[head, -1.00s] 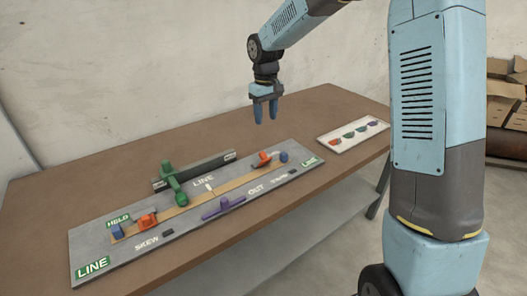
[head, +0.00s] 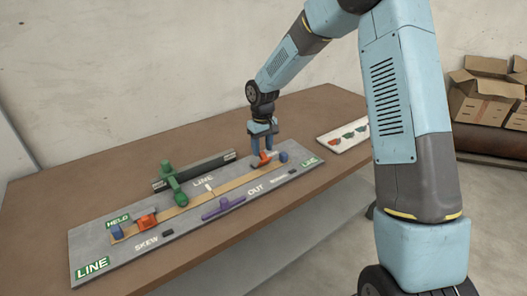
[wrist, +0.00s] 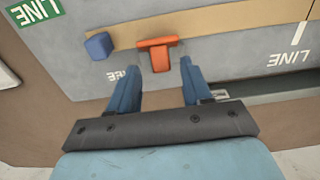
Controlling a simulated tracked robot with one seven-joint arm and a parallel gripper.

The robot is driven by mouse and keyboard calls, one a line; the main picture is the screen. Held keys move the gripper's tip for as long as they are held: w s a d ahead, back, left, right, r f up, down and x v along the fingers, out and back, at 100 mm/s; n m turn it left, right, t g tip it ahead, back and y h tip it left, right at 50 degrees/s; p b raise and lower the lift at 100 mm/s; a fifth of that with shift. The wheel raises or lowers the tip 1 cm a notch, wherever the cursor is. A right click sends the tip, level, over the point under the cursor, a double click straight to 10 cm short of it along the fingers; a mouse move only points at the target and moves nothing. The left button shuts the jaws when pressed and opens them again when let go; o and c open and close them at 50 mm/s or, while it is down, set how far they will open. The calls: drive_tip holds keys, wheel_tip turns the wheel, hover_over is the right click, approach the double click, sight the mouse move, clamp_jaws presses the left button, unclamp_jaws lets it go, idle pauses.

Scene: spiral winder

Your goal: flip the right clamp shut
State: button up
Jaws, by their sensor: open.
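The right clamp is an orange T-shaped lever (head: 264,158) near the right end of the grey board (head: 120,240), beside a blue block (head: 283,156). In the wrist view the orange lever (wrist: 157,45) has its crossbar on the tan strip and its stem pointing toward my gripper. My gripper (head: 262,149) is open just above and behind it. In the wrist view the fingers (wrist: 158,68) stand to either side of the stem, with gaps visible; I cannot tell their exact height above it. Nothing is held.
A left orange clamp (head: 146,221) sits beside another blue block (head: 117,231). A green lever (head: 174,183) lies across a dark bar behind the strip, and a purple handle (head: 223,206) is at the front. A white tray (head: 343,139) stands to the right.

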drive_tip(key=shift+f, duration=1)
drive_tip(key=shift+c, duration=0.5)
